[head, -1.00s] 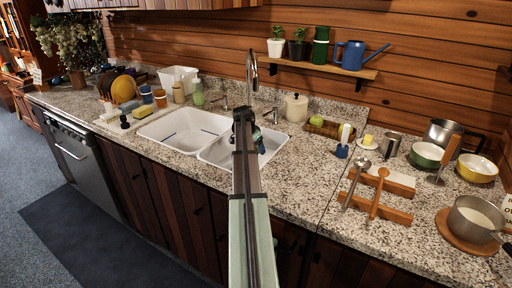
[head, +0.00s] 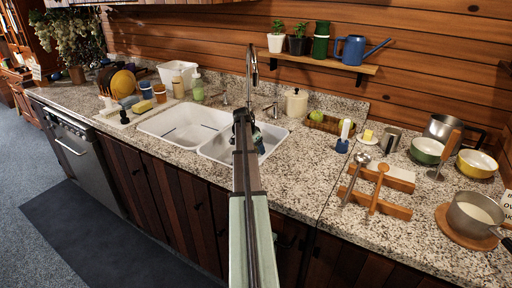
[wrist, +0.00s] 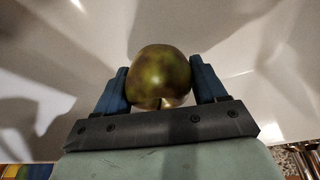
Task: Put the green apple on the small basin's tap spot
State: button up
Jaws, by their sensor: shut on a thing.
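My gripper (wrist: 160,88) is shut on a round, mottled green-brown apple (wrist: 160,66), with one blue finger on each side. White basin surface lies beyond it in the wrist view. In the head view my arm covers part of the small right basin (head: 216,150), and the gripper's blue part (head: 259,141) shows inside its outline; the held apple is hidden there. A bright green round fruit (head: 317,116) sits in a wooden tray (head: 330,128) to the right.
The larger basin (head: 165,124) is on the left. Tap handles (head: 270,108) and a cream lidded jar (head: 295,104) stand behind the small basin. A blue-based brush (head: 343,140) and a wooden rack (head: 372,205) are to the right. The counter (head: 295,178) before the rack is clear.

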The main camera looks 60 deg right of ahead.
jog(key=shift+f, duration=0.25)
jog(key=o, duration=1.2)
jog(key=v, duration=1.3)
jog(key=shift+r, duration=0.35)
jog(key=shift+a, duration=0.1)
